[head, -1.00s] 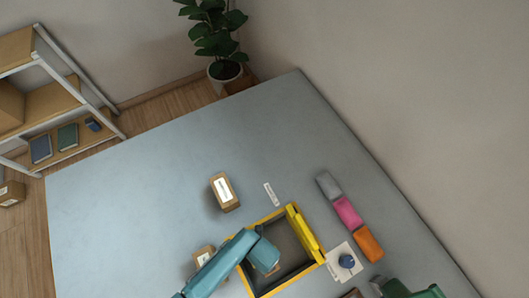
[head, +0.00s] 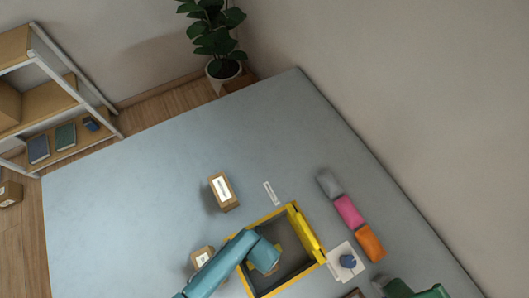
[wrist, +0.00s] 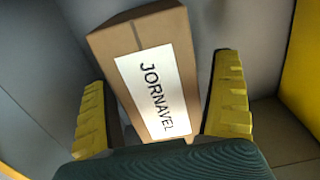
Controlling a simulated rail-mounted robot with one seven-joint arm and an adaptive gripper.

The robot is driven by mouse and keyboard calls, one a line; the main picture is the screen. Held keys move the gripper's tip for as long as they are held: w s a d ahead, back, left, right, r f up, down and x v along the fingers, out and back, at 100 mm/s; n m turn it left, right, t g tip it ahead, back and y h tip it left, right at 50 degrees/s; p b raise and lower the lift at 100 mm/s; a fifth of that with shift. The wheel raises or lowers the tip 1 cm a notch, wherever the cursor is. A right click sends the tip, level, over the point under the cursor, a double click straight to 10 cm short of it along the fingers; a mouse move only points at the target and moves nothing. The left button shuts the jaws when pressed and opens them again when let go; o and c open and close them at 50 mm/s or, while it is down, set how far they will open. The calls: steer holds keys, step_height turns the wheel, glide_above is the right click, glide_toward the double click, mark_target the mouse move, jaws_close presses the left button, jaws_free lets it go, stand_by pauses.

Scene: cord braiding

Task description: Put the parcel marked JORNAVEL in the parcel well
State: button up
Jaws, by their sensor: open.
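The parcel marked JORNAVEL (wrist: 150,75) is a brown box with a white label, seen large in the wrist view. It lies between the two yellow fingers of my gripper (wrist: 162,95), which are open, with a finger on each side. Grey walls and a yellow edge surround it, so it appears to be inside the parcel well. In the head view the parcel well (head: 318,253) is a dark, yellow-rimmed open box. My blue arm reaches over its left side and hides most of the parcel and gripper there.
A brown parcel (head: 224,192) stands behind the well, and another (head: 203,257) sits left of it beside my arm. Their labels are too small to read. Grey, pink (head: 348,211) and orange blocks line the right. The table's (head: 130,210) left side is clear.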

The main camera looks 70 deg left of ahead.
step_height(320, 180, up, 12)
stand_by(0.4)
